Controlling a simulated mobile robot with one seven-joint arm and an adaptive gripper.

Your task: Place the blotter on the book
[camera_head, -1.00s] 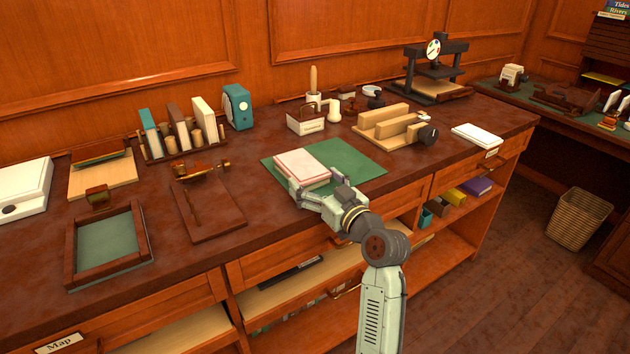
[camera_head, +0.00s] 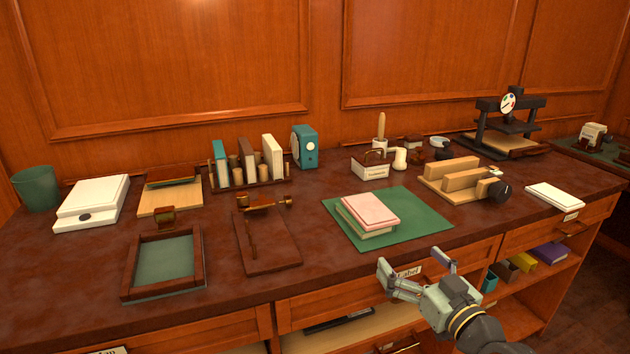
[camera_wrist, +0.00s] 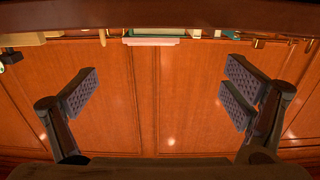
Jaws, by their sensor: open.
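The pink blotter (camera_head: 370,209) lies flat on top of the book (camera_head: 362,228), whose pale pages and green cover show beneath it. The blotter sits a little off the book's edges, toward the right. Both rest on the green mat (camera_head: 408,213). My gripper (camera_head: 416,264) is open and empty, in front of the counter's front edge and apart from the stack. In the wrist view my open fingers (camera_wrist: 160,95) have nothing between them. A pale slab with green against it shows small at the top there, probably the blotter and book.
A wooden-framed tray (camera_head: 196,262) and a brown board (camera_head: 268,246) lie to the left. A wooden press jig (camera_head: 462,181) stands right of the mat. A book rack (camera_head: 247,183) and teal box (camera_head: 305,147) stand behind. Bare counter lies between the brown board and mat.

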